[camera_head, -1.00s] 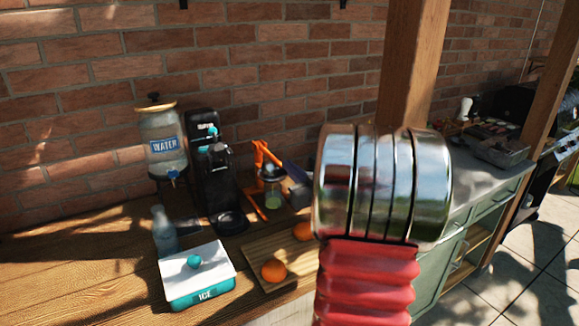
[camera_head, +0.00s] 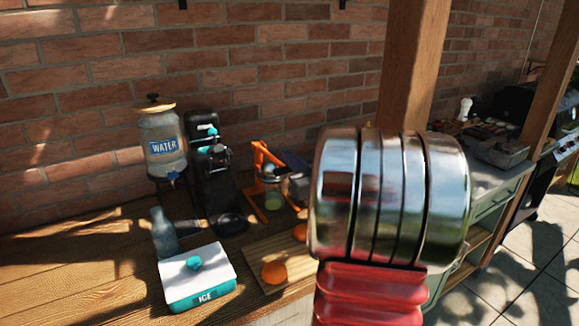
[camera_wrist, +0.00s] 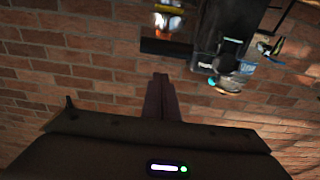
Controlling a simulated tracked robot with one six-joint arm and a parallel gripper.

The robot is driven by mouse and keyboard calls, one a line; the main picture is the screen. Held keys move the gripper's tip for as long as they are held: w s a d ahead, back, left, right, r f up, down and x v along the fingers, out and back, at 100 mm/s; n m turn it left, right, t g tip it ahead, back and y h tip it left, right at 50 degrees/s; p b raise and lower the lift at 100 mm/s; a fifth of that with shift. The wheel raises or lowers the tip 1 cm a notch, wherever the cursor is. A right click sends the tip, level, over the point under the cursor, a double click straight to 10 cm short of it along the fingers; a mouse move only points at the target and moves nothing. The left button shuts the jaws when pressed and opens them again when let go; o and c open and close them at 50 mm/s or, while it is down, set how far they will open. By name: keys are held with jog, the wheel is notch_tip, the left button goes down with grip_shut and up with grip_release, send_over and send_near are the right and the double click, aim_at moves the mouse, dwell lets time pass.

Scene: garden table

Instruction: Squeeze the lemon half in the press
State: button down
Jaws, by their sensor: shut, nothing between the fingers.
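The press (camera_head: 259,182) has an orange frame and stands on the wooden table, right of a tall black machine. A small cup with pale green in it (camera_head: 273,199) is within the press frame. I cannot make out the lemon half. My gripper (camera_wrist: 160,82) shows in the wrist view with its dark fingers together and nothing seen between them. A brick wall lies beyond it. In the head view my arm covers the area right of the press, and I cannot clearly make out the fingers there.
The black machine (camera_head: 209,180), a water dispenser (camera_head: 161,140), a glass bottle (camera_head: 164,232) and an ice box (camera_head: 198,285) stand left of the press. Oranges (camera_head: 274,273) lie on a wooden board (camera_head: 262,252) in front. The table's left front is clear.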

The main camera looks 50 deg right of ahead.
jog(key=v, duration=0.9)
jog(key=shift+f, duration=0.2)
jog(key=w+a+g+h, duration=0.1)
jog(key=w+a+g, duration=0.2)
jog(key=a, duration=0.4)
jog(key=w+a+g, duration=0.2)
jog(key=a+g, duration=0.1)
jog(key=a, duration=0.5)
jog(key=s+a+f+n+g+y, duration=0.1)
jog(key=s+a, duration=0.3)
jog(key=a, duration=0.4)
jog(key=s+a+f+n+g+y, duration=0.1)
jog(key=s+a+f+g+y, duration=0.2)
jog(key=s+a, duration=0.2)
jog(key=s+a+f+n+g+y, duration=0.1)
jog(key=s+a, duration=0.4)
jog(key=a, duration=0.7)
notch_tip(320, 180, down, 2)
jog(key=shift+s+f+g+y, duration=0.1)
jog(key=shift+s+g+y, duration=0.15)
jog(key=shift+g+y, duration=0.45)
jog(key=c, duration=2.5)
grip_release()
jog(key=shift+d, duration=0.1)
jog(key=shift+c, duration=0.2)
